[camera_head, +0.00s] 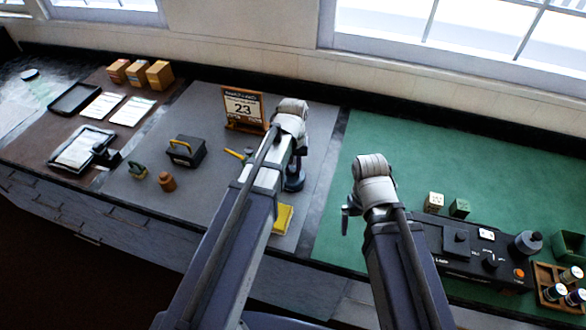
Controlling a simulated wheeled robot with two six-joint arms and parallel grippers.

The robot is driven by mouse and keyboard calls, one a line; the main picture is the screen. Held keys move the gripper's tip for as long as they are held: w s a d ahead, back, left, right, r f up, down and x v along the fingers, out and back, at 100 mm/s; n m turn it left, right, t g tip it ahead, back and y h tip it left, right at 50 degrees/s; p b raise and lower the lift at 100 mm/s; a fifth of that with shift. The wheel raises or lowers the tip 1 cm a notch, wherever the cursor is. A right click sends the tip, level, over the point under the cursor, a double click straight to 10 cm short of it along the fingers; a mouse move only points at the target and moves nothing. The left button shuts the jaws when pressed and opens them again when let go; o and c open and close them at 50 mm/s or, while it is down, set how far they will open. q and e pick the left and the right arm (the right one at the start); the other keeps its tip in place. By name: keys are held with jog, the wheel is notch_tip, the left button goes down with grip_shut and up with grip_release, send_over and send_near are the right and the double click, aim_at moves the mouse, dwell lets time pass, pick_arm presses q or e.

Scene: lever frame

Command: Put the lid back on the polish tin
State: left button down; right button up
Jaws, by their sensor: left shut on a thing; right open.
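My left gripper (294,172) reaches over the right part of the grey mat (215,112). It is shut on a dark thing, mostly hidden by the gripper and arm; I cannot tell if this is the lid. I cannot make out the polish tin for certain. A yellow cloth or pad (283,219) lies on the mat just below that gripper, partly behind my arm. My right gripper (347,208) is open and empty, above the left part of the green mat (400,160).
A calendar (243,108) stands behind my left gripper. A black box (186,151) with a yellow handle and a brown jar (167,181) stand left. A black control panel (475,255), two small cubes (434,202) and a wooden rack (545,273) are right. The green mat's back is clear.

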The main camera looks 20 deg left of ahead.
pick_arm(q)
jog(key=shift+c, duration=0.8)
grip_release()
jog(key=shift+r+p, duration=3.35)
jog(key=shift+r, duration=0.2)
pick_arm(e)
notch_tip(320, 180, up, 7)
pick_arm(q)
grip_shut()
